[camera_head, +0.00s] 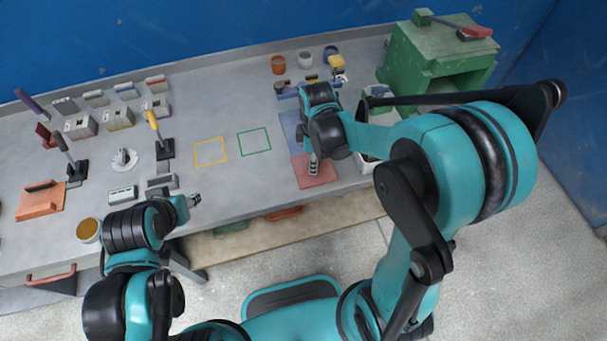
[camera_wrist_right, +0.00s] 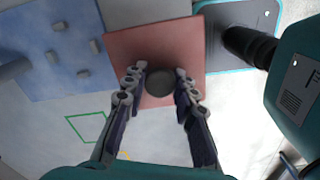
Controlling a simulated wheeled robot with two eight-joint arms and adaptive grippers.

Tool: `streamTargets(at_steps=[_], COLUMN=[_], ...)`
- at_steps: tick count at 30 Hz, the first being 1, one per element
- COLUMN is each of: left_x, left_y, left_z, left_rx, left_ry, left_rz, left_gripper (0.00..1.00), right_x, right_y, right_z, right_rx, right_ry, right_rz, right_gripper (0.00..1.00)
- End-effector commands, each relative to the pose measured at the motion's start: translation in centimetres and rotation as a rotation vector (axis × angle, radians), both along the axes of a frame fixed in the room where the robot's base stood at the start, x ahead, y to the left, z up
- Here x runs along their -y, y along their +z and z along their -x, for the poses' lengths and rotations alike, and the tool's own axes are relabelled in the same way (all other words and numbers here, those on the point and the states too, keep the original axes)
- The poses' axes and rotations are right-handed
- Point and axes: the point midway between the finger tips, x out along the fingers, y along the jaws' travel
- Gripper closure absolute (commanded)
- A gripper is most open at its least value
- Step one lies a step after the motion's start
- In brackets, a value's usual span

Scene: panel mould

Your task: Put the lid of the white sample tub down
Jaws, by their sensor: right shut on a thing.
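My right gripper (camera_head: 313,165) is low over the red mat (camera_head: 328,179) at the bench's front edge. In the right wrist view, the gripper (camera_wrist_right: 160,82) has its two fingers on either side of a dark round piece, the lid (camera_wrist_right: 167,78), and is shut on it. The red mat (camera_wrist_right: 125,48) lies behind it; whether the lid touches the mat I cannot tell. The white tub (camera_head: 305,60) stands at the back of the bench between an orange and a yellow tub. My left gripper (camera_head: 194,200) hangs near the front edge, apart from these; its fingers are too small to read.
A blue mat (camera_wrist_right: 50,50) with several small grey pieces adjoins the red mat. Yellow (camera_head: 210,152) and green (camera_head: 254,141) outlined squares are bare. Upright levers and small boxes fill the left. A green machine (camera_head: 440,55) stands at the back right.

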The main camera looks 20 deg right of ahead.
Motion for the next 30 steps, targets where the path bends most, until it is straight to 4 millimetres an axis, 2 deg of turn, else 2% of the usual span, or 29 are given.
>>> streamTargets(at_steps=[3,6,10,16,28,29,30], left_x=[0.0,0.0,0.0,0.0,0.0,0.0,0.0], left_y=[-0.6,-0.7,-1.1,-2.4,-2.7,-2.6,-2.6], left_z=[0.0,0.0,0.0,0.0,0.0,0.0,0.0], left_rx=[0.000,0.000,0.000,0.000,0.000,0.000,0.000], left_ry=[0.000,0.000,0.000,0.000,0.000,0.000,0.000], left_rz=[0.000,0.000,0.000,0.000,0.000,0.000,0.000], left_gripper=[0.60,0.60,0.60,0.60,0.60,0.60,0.60], right_x=[-1.7,-2.3,-2.4,-2.4,-2.3,-2.3,-2.3], right_y=[-1.2,-1.5,-2.5,-5.4,-5.9,-5.8,-5.8], right_z=[-0.5,-0.6,-0.6,-0.6,-0.6,-0.6,-0.6], right_rx=[0.000,0.000,0.000,0.000,0.000,0.000,0.000], right_ry=[0.002,0.001,-0.001,-0.001,-0.001,-0.001,-0.001], right_rz=[0.000,0.000,0.000,0.000,0.000,0.000,0.000], right_gripper=[1.00,1.00,1.00,1.00,1.00,0.65,0.55])
